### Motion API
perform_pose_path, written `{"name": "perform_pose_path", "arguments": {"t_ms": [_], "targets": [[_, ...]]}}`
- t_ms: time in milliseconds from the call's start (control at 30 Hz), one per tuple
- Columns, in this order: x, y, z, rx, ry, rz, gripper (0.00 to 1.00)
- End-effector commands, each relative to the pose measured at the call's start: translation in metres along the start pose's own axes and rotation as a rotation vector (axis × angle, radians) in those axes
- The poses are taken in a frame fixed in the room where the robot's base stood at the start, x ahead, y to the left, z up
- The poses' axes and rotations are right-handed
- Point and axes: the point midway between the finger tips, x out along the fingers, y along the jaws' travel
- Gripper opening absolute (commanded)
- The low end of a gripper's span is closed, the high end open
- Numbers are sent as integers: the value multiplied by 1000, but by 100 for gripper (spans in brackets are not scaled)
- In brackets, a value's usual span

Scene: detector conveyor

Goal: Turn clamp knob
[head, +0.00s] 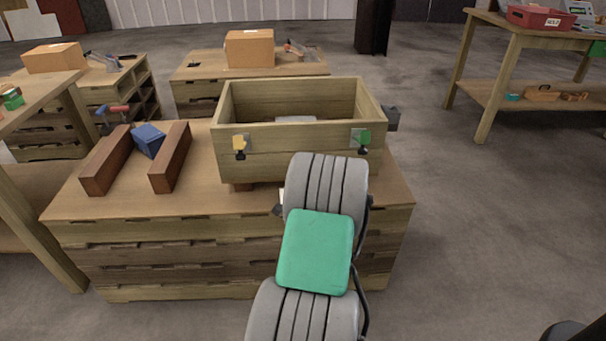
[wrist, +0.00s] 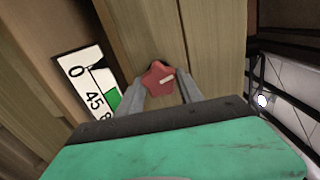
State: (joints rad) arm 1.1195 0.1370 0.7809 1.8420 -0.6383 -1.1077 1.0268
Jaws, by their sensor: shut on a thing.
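Left of the knob is a white dial plate (wrist: 88,75) with 0, 45, a partly cut-off number, a black pointer shape and a green patch. In the head view my own arm hides the red knob and the gripper.
A wooden box (head: 285,150) with a yellow clamp (head: 240,142) and a green clamp (head: 361,136) stands on the workbench (head: 110,206). A blue block (head: 148,140) lies between two brown bars at left. Open floor lies to the right.

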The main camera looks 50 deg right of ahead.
Motion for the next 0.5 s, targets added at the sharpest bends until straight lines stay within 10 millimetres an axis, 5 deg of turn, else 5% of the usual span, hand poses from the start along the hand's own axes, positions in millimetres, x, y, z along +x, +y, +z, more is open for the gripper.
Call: {"name": "perform_pose_path", "arguments": {"t_ms": [433, 467, 500], "targets": [[0, 1, 1, 13, -2, 2, 3], [0, 1, 1, 13, -2, 2, 44], [0, 1, 1, 13, -2, 2, 47]]}}
